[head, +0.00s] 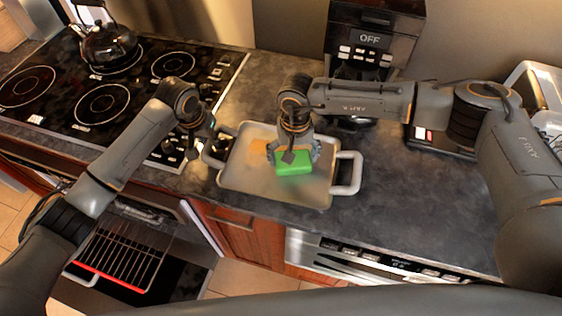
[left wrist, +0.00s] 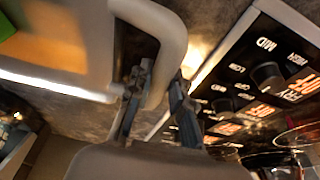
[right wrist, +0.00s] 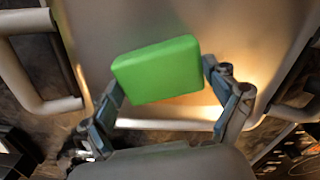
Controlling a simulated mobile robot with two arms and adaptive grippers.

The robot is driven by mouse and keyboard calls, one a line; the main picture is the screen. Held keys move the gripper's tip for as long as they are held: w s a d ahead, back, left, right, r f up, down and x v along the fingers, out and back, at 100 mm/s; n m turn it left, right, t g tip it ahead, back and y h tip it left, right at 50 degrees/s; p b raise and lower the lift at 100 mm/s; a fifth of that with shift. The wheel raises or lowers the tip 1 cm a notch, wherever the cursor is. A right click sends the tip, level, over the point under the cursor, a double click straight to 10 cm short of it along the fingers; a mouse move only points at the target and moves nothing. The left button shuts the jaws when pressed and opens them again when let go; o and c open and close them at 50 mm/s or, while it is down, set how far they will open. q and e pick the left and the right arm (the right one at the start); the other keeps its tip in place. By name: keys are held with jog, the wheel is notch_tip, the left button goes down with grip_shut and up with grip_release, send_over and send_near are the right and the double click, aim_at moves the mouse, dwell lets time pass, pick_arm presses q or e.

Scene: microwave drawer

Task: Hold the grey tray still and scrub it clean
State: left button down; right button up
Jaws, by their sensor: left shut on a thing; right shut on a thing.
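The grey tray (head: 240,180) lies on the dark counter, with a handle at each end. An orange-brown patch (head: 258,147) shows on its floor, left of the sponge. My left gripper (head: 206,150) is at the tray's left handle. In the left wrist view its fingers (left wrist: 155,100) are shut around the handle (left wrist: 170,35). My right gripper (head: 294,154) points down over the tray, shut on a green sponge (head: 293,162). In the right wrist view the sponge (right wrist: 158,70) sits between the fingertips. The tray floor under the sponge is hidden.
A cooktop (head: 110,90) with a kettle (head: 108,45) is on the left. A black coffee machine (head: 372,45) stands behind the tray. An open oven with a rack (head: 120,250) is below left. Bare counter (head: 400,205) lies right of the tray.

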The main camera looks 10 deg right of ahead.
aim_at(254, 158)
jog(key=shift+w+a, duration=0.3)
jog(key=shift+a, duration=0.4)
jog(key=shift+w+a+f, duration=0.1)
jog(key=shift+w+a, duration=0.1)
jog(key=shift+a, duration=0.5)
jog(key=shift+w+a+r, duration=0.1)
jog(key=shift+w+a, duration=0.15)
jog(key=shift+a, duration=0.5)
jog(key=shift+w+a+f, duration=0.1)
jog(key=shift+w+a, duration=0.1)
jog(key=shift+a, duration=0.5)
jog(key=shift+w+a, duration=0.25)
jog(key=shift+a, duration=0.4)
jog(key=shift+w+a, duration=0.2)
jog(key=shift+a, duration=0.4)
jog(key=shift+w+a, duration=0.2)
jog(key=shift+a, duration=0.35)
jog(key=shift+w+a, duration=0.2)
jog(key=shift+a, duration=0.3)
jog(key=shift+d, duration=0.1)
